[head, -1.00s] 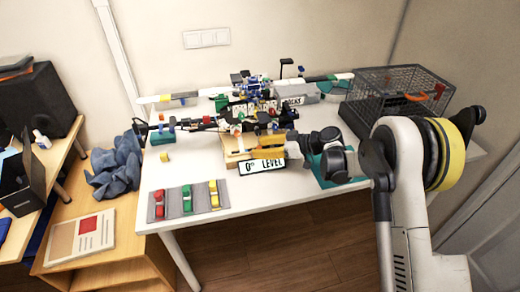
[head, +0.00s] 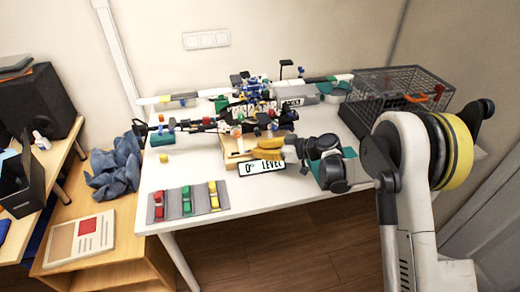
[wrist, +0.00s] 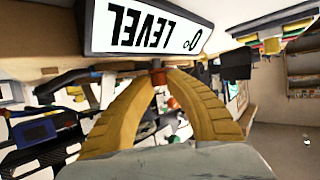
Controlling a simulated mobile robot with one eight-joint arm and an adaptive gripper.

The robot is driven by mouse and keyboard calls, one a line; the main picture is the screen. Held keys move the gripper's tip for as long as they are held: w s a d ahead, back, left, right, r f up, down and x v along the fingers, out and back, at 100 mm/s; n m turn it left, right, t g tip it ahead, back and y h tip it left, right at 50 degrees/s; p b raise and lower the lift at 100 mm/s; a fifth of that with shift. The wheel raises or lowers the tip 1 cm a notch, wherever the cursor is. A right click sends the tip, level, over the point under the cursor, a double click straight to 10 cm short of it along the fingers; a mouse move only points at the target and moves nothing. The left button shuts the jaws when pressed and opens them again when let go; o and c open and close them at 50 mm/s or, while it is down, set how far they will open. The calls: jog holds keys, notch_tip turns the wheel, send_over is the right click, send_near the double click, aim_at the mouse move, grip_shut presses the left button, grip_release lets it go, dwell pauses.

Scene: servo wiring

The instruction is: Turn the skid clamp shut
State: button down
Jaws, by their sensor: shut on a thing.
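My gripper (head: 257,149) has yellow fingers and is over the wooden block (head: 231,158) beside the helicopter model on the table. In the wrist view its fingertips (wrist: 159,72) come together around a small reddish-brown piece (wrist: 158,78), which looks like the clamp's handle. The fingers hide most of it, so I cannot tell how far the clamp is turned. The helicopter model's dark skid and frame (head: 205,124) run left from the block. A "0° LEVEL" sign (head: 262,168) stands just in front of the block, and it also shows close above my fingers in the wrist view (wrist: 150,28).
A grey mat (head: 172,203) with red, green and yellow pieces lies at the table's front left. A wire crate (head: 400,93) stands at the back right. A small yellow cube (head: 164,158) sits at the left. The white table is clear between mat and sign.

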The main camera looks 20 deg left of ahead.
jog(key=m+t+h, duration=0.1)
jog(key=m+t, duration=0.1)
jog(key=m+t+b, duration=0.1)
jog(key=m+t, duration=0.1)
jog(key=shift+s+a+t+h, duration=0.15)
jog(key=shift+s+t+h, duration=0.05)
jog(key=shift+t+h, duration=0.2)
jog(key=m+t+h+b, duration=0.1)
jog(key=m+t+h, duration=0.2)
jog(key=m, duration=0.1)
jog(key=shift+a+m+t, duration=0.1)
jog(key=shift+m+t, duration=0.2)
jog(key=m+t+h, duration=0.1)
jog(key=m+h, duration=0.1)
jog(key=h, duration=0.1)
jog(key=m+t+h, duration=0.1)
jog(key=m+h, duration=0.2)
jog(key=shift+a+t, duration=0.1)
jog(key=shift+t, duration=0.2)
jog(key=shift+m+h, duration=1.3)
jog(key=shift+h, duration=0.4)
jog(key=c, duration=1.3)
grip_release()
jog(key=shift+f, duration=0.1)
jog(key=shift+c, duration=0.2)
